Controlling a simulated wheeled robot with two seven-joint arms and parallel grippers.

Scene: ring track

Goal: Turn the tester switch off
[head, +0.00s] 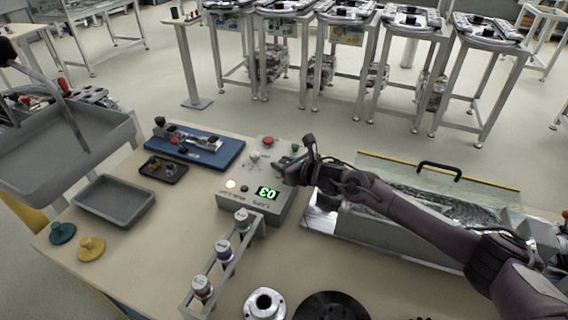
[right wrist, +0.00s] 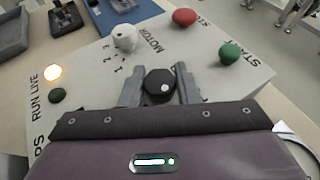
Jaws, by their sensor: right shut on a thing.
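The tester is a light grey box (head: 272,208) on the table, with a lit green digit display (head: 268,192) and a glowing lamp (head: 231,184), which also shows in the right wrist view (right wrist: 53,72) beside the words RUN LIVE. A round black knob (right wrist: 160,84) with a pale dot stands on its top. My right gripper (head: 283,168) reaches over the box from the right. In the right wrist view its fingers (right wrist: 160,92) are shut on the black knob, one on each side. The gripper hides this knob in the head view. My left gripper is not in view.
A white selector knob (right wrist: 124,38), a red button (right wrist: 185,17) and a green button (right wrist: 230,53) stand near the held knob. A rack of capped bottles (head: 223,250) stands in front of the box. A blue tray (head: 215,153) lies behind left, a clear-covered trough (head: 400,225) to the right.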

